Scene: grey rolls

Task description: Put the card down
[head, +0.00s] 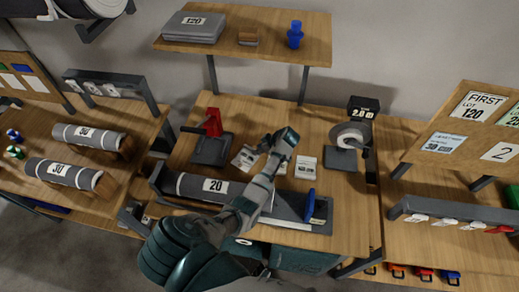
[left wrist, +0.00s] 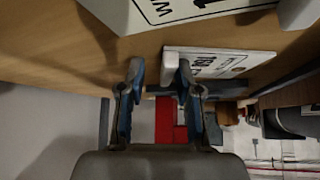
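My left gripper (head: 283,142) is over the middle of the wooden table, between a printed white card (head: 245,158) on its left and another white card (head: 306,167) on its right. In the left wrist view its two fingers (left wrist: 160,80) stand apart. A white card with black print (left wrist: 225,62) is beside the right finger, and its thick white end reaches into the gap between the fingers; I see no finger closed on it. Another printed white card (left wrist: 160,12) shows at the top of that view. My right gripper is in neither view.
A long grey roll marked 20 (head: 205,187) lies in front, with a blue-handled tool (head: 311,205) at its right. A red device (head: 213,122) and a tape dispenser (head: 345,140) stand behind. A shelf (head: 270,50) overhangs the back. Boards and racks stand at both sides.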

